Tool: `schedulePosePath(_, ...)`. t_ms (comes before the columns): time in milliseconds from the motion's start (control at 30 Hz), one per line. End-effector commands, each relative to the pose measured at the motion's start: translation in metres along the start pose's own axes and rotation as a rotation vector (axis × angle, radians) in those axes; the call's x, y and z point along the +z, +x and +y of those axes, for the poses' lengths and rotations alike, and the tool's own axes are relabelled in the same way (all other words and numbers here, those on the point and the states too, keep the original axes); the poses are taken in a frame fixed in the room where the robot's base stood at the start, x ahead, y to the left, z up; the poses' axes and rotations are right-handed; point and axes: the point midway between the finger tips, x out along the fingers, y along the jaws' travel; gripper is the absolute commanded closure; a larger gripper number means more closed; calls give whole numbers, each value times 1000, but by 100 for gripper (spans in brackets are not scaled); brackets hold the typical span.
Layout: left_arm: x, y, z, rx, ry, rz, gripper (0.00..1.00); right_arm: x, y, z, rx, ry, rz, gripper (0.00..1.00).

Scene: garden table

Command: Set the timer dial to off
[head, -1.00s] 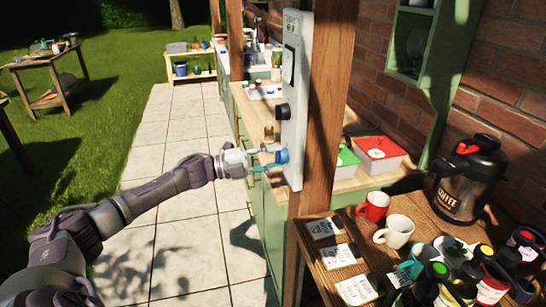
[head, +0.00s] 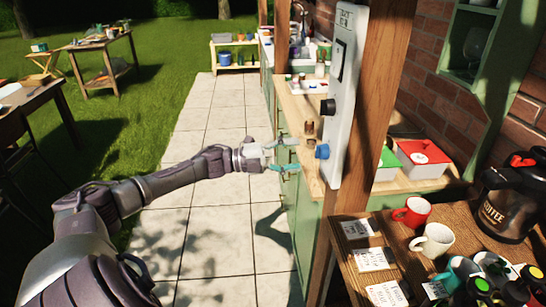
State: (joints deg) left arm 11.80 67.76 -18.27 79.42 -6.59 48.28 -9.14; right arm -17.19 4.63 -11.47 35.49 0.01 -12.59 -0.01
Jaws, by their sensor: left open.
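A tall grey control panel (head: 343,100) is fixed to a wooden post. It has a black knob (head: 327,106), a blue knob (head: 322,151) below it, and a dark switch plate above. Which knob is the timer dial, and where either one points, I cannot tell from this side angle. My left gripper (head: 292,156) is open and empty. Its fingers face the blue knob from the left, with a visible gap between them. My right gripper is not in view.
A wooden shelf at the lower right holds a red mug (head: 413,212), a white mug (head: 433,240), cards and a coffee urn (head: 508,200). A green counter (head: 304,215) stands behind the panel. The paved path (head: 212,240) is clear.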

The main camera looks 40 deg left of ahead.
Motion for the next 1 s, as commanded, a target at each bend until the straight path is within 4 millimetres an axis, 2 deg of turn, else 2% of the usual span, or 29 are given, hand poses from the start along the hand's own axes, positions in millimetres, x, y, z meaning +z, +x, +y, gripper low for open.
schedulePosePath(33,0,-12,3,7,-3,-3,34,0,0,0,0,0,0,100)
schedulePosePath(200,0,-40,2,5,-3,-2,34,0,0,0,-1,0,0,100)
schedulePosePath(400,0,-59,2,3,-2,0,34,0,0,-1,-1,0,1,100)
schedulePosePath(1000,0,-64,0,0,-1,0,34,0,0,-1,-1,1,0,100)
